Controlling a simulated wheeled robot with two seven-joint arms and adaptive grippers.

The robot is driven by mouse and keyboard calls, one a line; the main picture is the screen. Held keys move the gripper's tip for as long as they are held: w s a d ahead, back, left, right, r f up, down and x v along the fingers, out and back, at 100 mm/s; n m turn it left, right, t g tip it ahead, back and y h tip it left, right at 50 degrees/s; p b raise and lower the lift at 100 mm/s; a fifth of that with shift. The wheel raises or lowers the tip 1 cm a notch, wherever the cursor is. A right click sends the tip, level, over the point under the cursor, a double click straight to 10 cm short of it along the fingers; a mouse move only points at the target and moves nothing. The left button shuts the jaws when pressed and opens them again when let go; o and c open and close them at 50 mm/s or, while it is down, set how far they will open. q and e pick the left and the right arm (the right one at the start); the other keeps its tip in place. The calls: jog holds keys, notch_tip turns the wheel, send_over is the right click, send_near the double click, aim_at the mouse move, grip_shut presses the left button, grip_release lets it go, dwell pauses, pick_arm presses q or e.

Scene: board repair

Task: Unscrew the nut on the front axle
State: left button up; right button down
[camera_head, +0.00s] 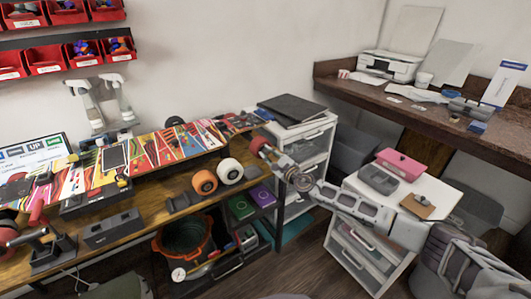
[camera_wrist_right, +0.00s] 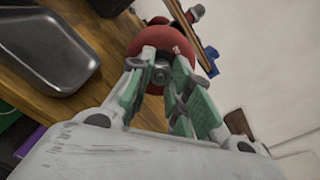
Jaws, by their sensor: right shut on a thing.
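The skateboard (camera_head: 150,150) lies with its long, colourful patterned deck along the workbench. A red wheel (camera_head: 257,145) shows at its right end, and also fills the top middle of the right wrist view (camera_wrist_right: 178,40). The axle nut (camera_wrist_right: 160,74) sits at the wheel's centre, between the green finger pads. My right gripper (camera_head: 272,154) reaches in from the right and is shut on the nut, its fingers (camera_wrist_right: 160,85) close in front of the wheel. The finger pads partly hide the nut. My left gripper is not in view.
An orange wheel (camera_head: 205,182) and a white wheel (camera_head: 230,171) stand on the bench's front edge, near the right gripper. A drawer cabinet (camera_head: 303,145) stands behind my right gripper. Open floor lies in front.

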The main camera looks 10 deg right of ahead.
jog(key=n, duration=0.5)
jog(key=shift+n, duration=0.4)
jog(key=c, duration=1.2)
grip_release()
jog(key=shift+c, duration=0.2)
jog(key=shift+c, duration=0.3)
jog(key=shift+c, duration=0.6)
